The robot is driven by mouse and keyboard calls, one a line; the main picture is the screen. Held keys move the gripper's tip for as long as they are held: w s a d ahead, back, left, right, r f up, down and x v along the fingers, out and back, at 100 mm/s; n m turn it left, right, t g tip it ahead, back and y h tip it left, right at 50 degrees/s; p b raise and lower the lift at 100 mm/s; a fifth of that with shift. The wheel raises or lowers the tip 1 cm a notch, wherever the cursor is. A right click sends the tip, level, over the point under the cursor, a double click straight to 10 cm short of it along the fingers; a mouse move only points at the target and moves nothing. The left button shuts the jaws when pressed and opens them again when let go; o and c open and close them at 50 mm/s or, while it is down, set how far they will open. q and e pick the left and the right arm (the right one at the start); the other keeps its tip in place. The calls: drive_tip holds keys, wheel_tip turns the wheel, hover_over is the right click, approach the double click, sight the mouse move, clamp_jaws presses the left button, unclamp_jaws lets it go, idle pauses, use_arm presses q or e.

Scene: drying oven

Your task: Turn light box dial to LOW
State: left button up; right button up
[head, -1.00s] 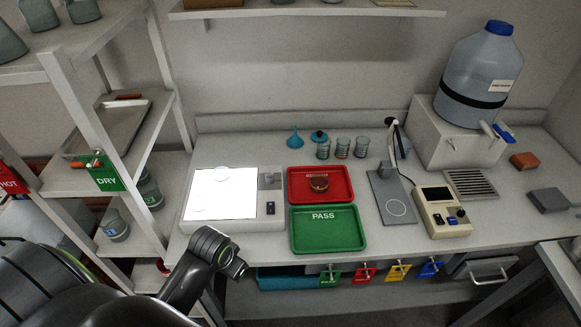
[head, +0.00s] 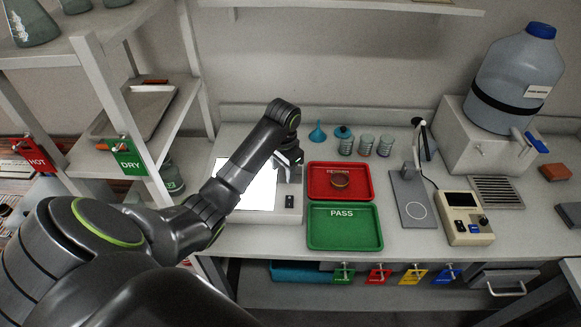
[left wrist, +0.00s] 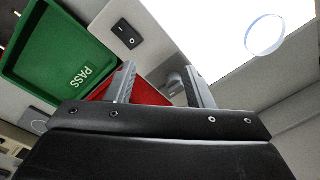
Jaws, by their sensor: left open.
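The light box (head: 268,215) stands on the bench with its bright white panel lit, partly hidden by my left arm. Its black rocker switch (head: 289,201) shows at its front right; the switch also appears in the left wrist view (left wrist: 128,35). The grey dial (left wrist: 174,84) shows in the left wrist view, between the open fingers and nearer the right one; its setting cannot be read. In the head view my gripper hides the dial. My left gripper (left wrist: 158,76) is open and empty, pointing down over the dial area. My right gripper is out of view.
A red tray (head: 314,192) holding a small round brown item and a green PASS tray (head: 343,245) lie right of the light box. A blue funnel (head: 317,133) and several small jars stand behind. A shelf rack (head: 110,95) stands at left.

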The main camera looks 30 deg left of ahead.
use_arm(q)
drive_tip(key=w+a+r, duration=0.2)
drive_tip(key=w+r, duration=0.5)
drive_tip(key=r, duration=0.3)
drive_tip(key=shift+g+h, duration=0.3)
drive_tip(key=shift+h, duration=0.1)
wheel_tip(320, 180, down, 15)
drive_tip(key=shift+f+p, duration=0.1)
drive_tip(key=shift+p, duration=0.5)
drive_tip(key=shift+a+f, duration=0.1)
drive_tip(key=shift+f, duration=0.8)
drive_tip(key=c, duration=1)
